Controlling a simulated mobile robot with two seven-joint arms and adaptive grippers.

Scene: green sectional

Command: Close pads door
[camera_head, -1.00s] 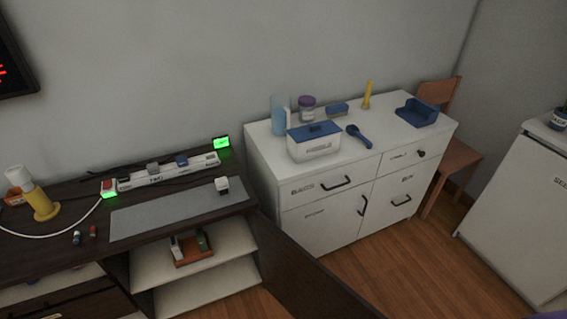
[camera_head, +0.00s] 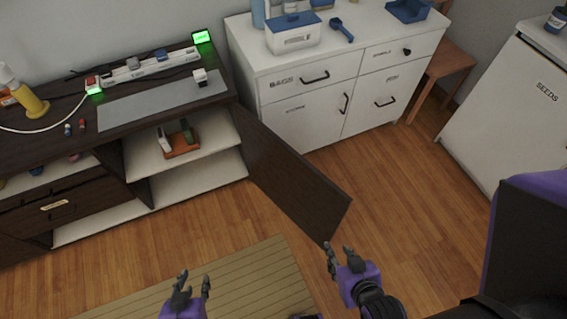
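A dark brown cabinet door (camera_head: 290,178) stands swung open at the right end of the dark desk, its free edge pointing out into the room. No label is visible on its face. Behind it, the open compartment shows white shelves (camera_head: 200,179). My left gripper (camera_head: 193,286) is open and empty at the bottom of the view, over the mat. My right gripper (camera_head: 338,258) is open and empty, just below the door's free lower corner in the picture. Whether it touches the door cannot be told, but a gap seems to show.
A small wooden tray (camera_head: 181,152) with two upright items sits on the upper shelf. A white cabinet (camera_head: 302,102) with closed drawers and doors stands behind the open door. A striped mat (camera_head: 245,285) lies in front. Wooden floor right of the door is clear.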

